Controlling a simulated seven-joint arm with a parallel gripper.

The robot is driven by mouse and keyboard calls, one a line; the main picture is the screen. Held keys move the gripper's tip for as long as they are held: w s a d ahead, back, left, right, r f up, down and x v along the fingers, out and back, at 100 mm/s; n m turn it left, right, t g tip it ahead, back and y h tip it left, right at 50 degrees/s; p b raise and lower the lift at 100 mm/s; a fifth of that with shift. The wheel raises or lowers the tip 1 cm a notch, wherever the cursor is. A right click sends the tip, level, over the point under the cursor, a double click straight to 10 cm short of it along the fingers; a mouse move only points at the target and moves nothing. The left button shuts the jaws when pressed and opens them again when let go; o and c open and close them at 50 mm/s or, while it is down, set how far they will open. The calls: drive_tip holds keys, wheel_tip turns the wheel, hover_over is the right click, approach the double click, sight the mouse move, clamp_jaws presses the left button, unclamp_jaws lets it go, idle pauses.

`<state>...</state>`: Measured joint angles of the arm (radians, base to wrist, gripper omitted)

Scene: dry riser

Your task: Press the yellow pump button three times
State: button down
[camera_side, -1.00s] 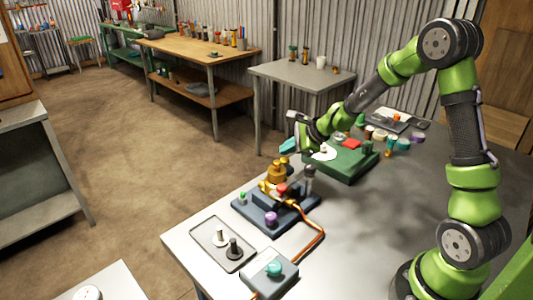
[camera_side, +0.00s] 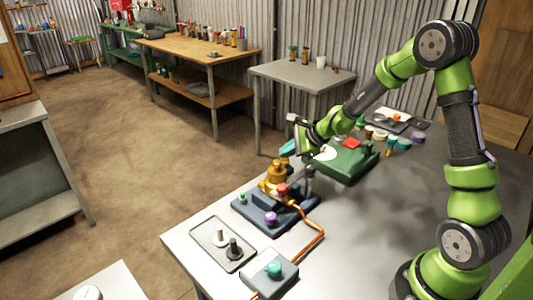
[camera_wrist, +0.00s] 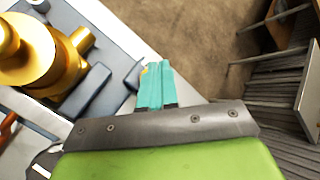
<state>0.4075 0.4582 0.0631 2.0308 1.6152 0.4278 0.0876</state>
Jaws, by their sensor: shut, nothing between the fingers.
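My gripper (camera_side: 287,150) is shut and empty, its teal fingertips pressed together. In the side view it is just above and behind the brass pump (camera_side: 274,172) on its dark blue base (camera_side: 260,215). In the wrist view the fingertips (camera_wrist: 154,68) are beside the pump's brass body (camera_wrist: 62,62). A small yellow patch (camera_wrist: 145,71) shows at the left edge of the fingertips and may be the yellow button, mostly hidden by them. I cannot tell whether the fingertips touch it. In the side view I cannot make out the button.
The base also carries a red knob (camera_side: 282,188), a purple knob (camera_side: 271,217) and a green one (camera_side: 242,196). An orange hose (camera_side: 318,232) runs to a grey box with a teal button (camera_side: 274,268). A green case (camera_side: 350,165) stands behind.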

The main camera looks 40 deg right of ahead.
sight(288, 161)
drive_tip(key=shift+f, duration=0.8)
idle(0.6)
drive_tip(key=shift+r, duration=1.25)
drive_tip(key=shift+r, duration=0.1)
drive_tip(key=shift+r, duration=2.4)
